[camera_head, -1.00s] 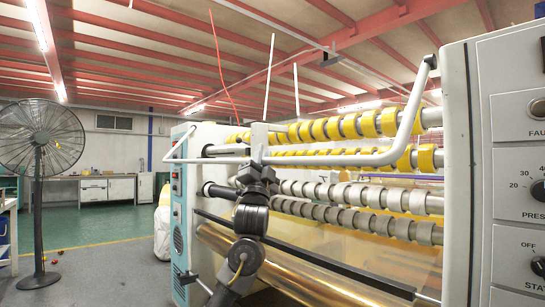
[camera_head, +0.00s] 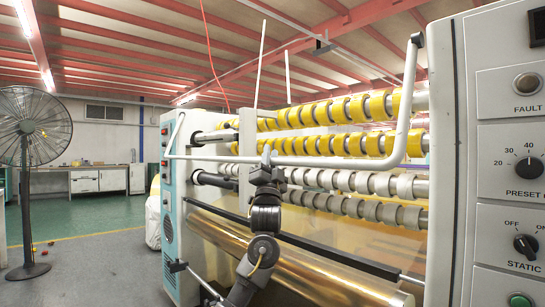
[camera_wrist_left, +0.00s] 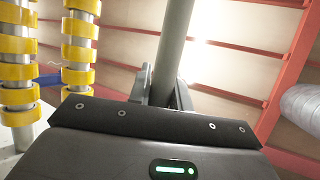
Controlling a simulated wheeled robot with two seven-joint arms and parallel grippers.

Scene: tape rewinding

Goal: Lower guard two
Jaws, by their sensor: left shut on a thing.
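Guard two looks to be the white bent bar (camera_head: 310,161) across the front of the rewinding machine. In the head view it runs level below the second yellow roller row, and its right arm rises to a dark pivot at upper right. My left gripper (camera_head: 266,152) is shut on this bar left of its middle, reaching up from below. In the left wrist view the grey bar (camera_wrist_left: 175,45) passes between my dark left fingers (camera_wrist_left: 163,90). The fingertips are small and partly hidden in the head view. My right gripper is not in view.
Yellow tape rolls (camera_head: 340,110) and grey rolls (camera_head: 345,181) sit on shafts behind the bar. A golden roller (camera_head: 290,268) lies low in front. A control panel (camera_head: 515,150) stands close at right. A fan (camera_head: 25,130) stands on open floor at left.

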